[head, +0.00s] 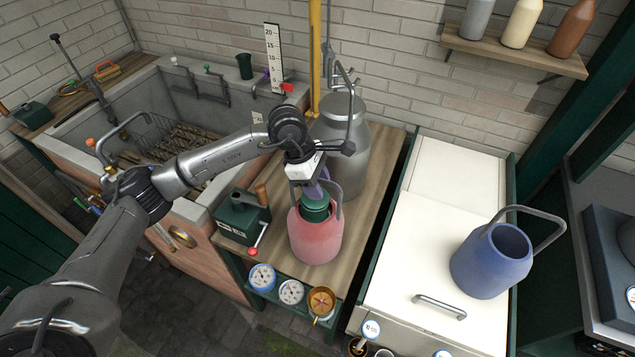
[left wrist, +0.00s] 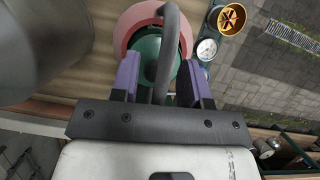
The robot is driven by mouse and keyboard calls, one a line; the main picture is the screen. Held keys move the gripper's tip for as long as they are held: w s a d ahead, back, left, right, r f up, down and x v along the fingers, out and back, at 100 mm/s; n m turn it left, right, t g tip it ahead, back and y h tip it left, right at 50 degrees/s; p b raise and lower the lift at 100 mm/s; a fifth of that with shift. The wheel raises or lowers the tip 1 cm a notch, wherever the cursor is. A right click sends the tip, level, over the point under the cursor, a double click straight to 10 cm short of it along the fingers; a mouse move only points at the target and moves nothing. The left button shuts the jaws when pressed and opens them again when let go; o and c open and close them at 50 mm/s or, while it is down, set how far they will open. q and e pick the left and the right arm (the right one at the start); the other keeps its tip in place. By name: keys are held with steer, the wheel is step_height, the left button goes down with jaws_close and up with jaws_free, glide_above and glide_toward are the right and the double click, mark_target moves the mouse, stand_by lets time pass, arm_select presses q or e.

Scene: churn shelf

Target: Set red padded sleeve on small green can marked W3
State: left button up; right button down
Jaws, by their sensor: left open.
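The red padded sleeve (head: 316,245) stands upright on the wooden bench top, with a grey handle rising from it. The small green can (head: 315,211) shows inside the sleeve's top opening, so the sleeve is around it. No W3 mark is readable. My left gripper (head: 311,189) is right above the can and is open. In the left wrist view its purple fingers (left wrist: 160,82) stand either side of the grey handle, with a gap to each finger. The green can (left wrist: 146,55) and the red sleeve rim (left wrist: 122,28) lie below. My right gripper is not in view.
A tall metal milk can (head: 340,125) stands close behind the gripper. A dark green crank box (head: 243,215) is just left of the sleeve. A blue handled sleeve (head: 490,268) stands on the white cabinet (head: 400,240) at right. Dials and a brass cup (head: 321,302) line the bench front.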

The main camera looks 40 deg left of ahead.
arm_select(q)
steer(key=v, duration=1.2)
steer(key=shift+a+r, duration=0.2)
steer(key=shift+s+a+r, duration=0.15)
steer(key=shift+a+r, duration=0.1)
steer(key=shift+r, duration=0.35)
